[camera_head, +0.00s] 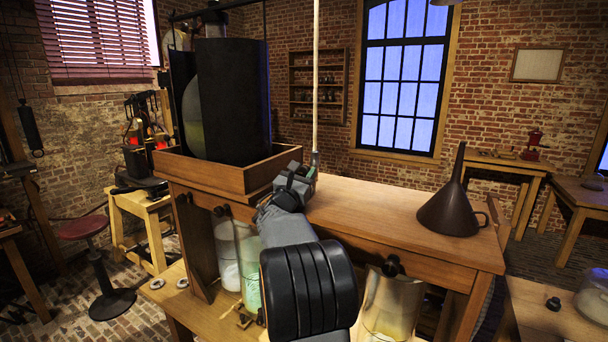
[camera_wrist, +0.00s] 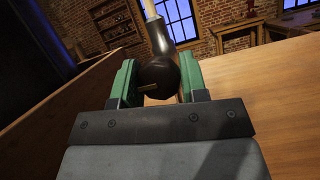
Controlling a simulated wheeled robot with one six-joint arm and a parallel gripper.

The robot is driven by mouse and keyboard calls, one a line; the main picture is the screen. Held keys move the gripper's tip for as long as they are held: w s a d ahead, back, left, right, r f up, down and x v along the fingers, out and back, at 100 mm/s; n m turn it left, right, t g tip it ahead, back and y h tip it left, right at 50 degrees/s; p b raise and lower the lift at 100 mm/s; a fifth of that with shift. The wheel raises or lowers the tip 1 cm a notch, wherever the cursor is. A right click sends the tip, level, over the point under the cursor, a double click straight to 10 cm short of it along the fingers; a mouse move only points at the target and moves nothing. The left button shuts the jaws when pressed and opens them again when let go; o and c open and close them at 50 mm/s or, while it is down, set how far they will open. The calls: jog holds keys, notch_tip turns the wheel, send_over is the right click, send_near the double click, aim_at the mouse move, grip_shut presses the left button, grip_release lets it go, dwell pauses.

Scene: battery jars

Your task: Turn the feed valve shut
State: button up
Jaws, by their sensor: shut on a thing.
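The feed valve (camera_wrist: 158,74) appears in the wrist view as a dark rounded body with a small brass-coloured pin, below a dark fitting and a pale upright tube. My gripper (camera_wrist: 157,80) has its two green fingers on either side of this body and is shut on it. In the head view my gripper (camera_head: 300,178) is above the wooden bench, at the foot of the pale tube (camera_head: 316,80). My own wrist hides most of the valve there. I cannot tell the valve's exact setting.
A wooden tray (camera_head: 215,178) holding a large dark vessel (camera_head: 232,100) stands left of my gripper. A dark funnel (camera_head: 450,208) stands on the bench (camera_head: 385,208) at the right. Glass jars (camera_head: 226,255) sit below. The bench top between gripper and funnel is clear.

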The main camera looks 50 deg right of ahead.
jog(key=shift+f, duration=0.1)
jog(key=m+b, duration=0.1)
jog(key=m+g+b, duration=0.1)
jog(key=b, duration=0.1)
jog(key=m+b, duration=0.2)
jog(key=shift+f+g, duration=0.25)
jog(key=shift+g, duration=0.15)
jog(key=m+g+b, duration=0.1)
jog(key=m+b, duration=0.1)
jog(key=m, duration=0.1)
jog(key=m+g+b, duration=0.2)
jog(key=m, duration=0.1)
jog(key=shift+r+m+g, duration=0.2)
jog(key=shift+m+g, duration=0.1)
jog(key=m+g+y+b, duration=0.1)
jog(key=m, duration=0.2)
jog(key=m+g+y, duration=0.1)
jog(key=m, duration=0.2)
jog(key=shift+w+r+m+b, duration=0.1)
jog(key=shift+r+m+b, duration=0.1)
jog(key=shift+m+b, duration=0.15)
jog(key=m+y, duration=0.1)
jog(key=m, duration=0.4)
jog(key=shift+g+y, duration=0.3)
jog(key=shift+y, duration=0.1)
jog(key=o, duration=0.9)
